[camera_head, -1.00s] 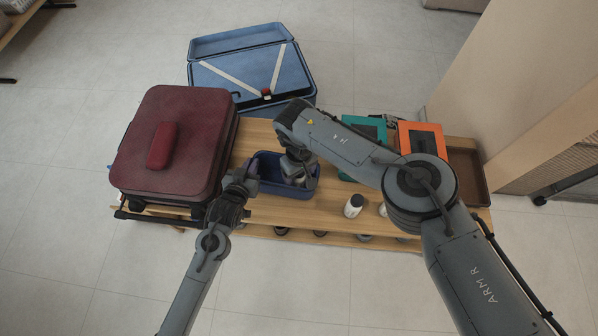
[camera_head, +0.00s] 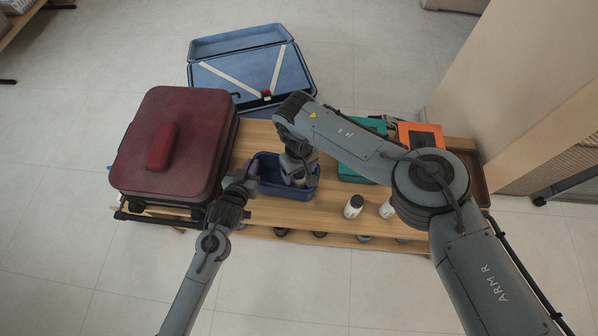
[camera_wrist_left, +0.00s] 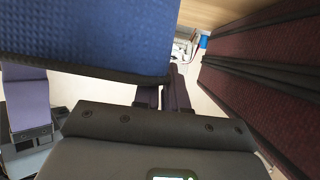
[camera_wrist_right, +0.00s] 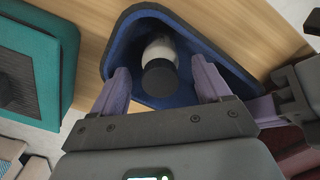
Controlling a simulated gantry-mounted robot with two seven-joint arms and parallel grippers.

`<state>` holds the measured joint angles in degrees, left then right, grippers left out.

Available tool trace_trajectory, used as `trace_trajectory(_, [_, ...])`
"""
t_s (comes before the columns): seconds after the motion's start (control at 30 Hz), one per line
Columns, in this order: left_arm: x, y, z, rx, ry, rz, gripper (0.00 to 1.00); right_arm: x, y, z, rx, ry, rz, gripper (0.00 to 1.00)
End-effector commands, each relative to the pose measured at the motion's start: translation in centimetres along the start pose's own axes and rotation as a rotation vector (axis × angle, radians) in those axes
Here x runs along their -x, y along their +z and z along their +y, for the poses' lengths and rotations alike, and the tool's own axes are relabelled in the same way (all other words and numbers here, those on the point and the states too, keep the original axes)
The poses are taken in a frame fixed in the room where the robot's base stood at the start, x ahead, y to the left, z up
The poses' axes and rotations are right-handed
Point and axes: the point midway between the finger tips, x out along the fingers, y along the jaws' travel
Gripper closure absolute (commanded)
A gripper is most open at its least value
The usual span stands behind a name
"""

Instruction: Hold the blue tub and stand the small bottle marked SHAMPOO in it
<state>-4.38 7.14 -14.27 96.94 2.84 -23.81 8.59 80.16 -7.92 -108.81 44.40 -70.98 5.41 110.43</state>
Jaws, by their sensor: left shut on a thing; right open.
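The blue tub (camera_head: 284,192) stands on the wooden table and also shows in the right wrist view (camera_wrist_right: 225,65). My left gripper (camera_head: 250,172) is shut on the tub's left side; the tub's blue wall (camera_wrist_left: 85,30) fills much of the left wrist view. A small white bottle with a dark cap (camera_wrist_right: 160,75) is inside the tub, apparently upright, cap towards the camera. Its label is not readable. My right gripper (camera_wrist_right: 162,88) is open, its fingers apart on either side of the bottle. In the head view my right gripper (camera_head: 297,178) reaches down into the tub.
A closed dark red suitcase (camera_head: 190,115) is at left, an open blue suitcase (camera_head: 240,75) behind. Teal (camera_head: 350,174) and orange (camera_head: 420,131) boxes are at right.

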Motion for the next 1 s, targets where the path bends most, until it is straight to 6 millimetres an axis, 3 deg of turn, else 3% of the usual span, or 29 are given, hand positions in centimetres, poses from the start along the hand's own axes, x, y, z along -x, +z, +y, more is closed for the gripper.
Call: trace_trajectory(1.0, [0.0,0.0,-0.1,0.0,-0.001,0.0,1.0,6.1,0.0,0.0,-0.001,0.0,0.002,0.23])
